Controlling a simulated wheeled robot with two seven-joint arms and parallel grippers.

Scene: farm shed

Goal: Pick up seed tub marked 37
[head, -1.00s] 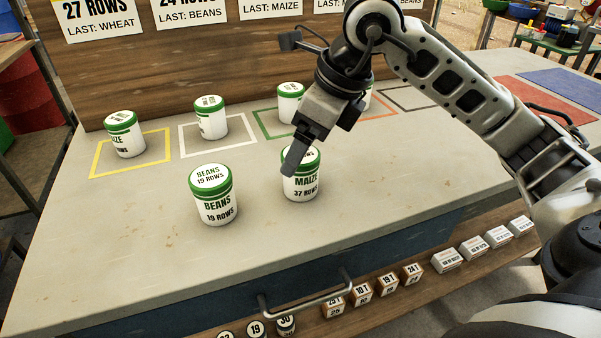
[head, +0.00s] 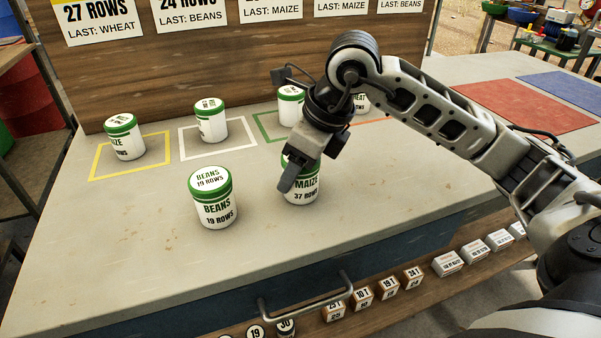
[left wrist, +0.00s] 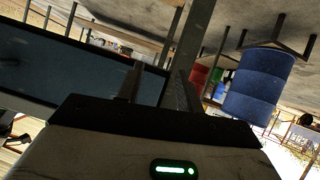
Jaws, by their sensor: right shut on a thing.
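The seed tub marked 37 (head: 302,191), white with a green lid and the words MAIZE 37 ROWS, stands upright on the bench. My right gripper (head: 291,178) reaches down over it and is shut on it, with one dark finger at its left side. The gripper hides most of the lid, and the other finger is hidden. My left gripper (left wrist: 155,88) shows only in the left wrist view, its two fingers apart with nothing seen between them.
The BEANS 19 ROWS tub (head: 213,199) stands just left of the held tub. Behind are more tubs on coloured outlines, such as the yellow-square tub (head: 124,137) and white-square tub (head: 210,121). A drawer handle (head: 305,310) and shelf boxes (head: 386,287) lie in front, below.

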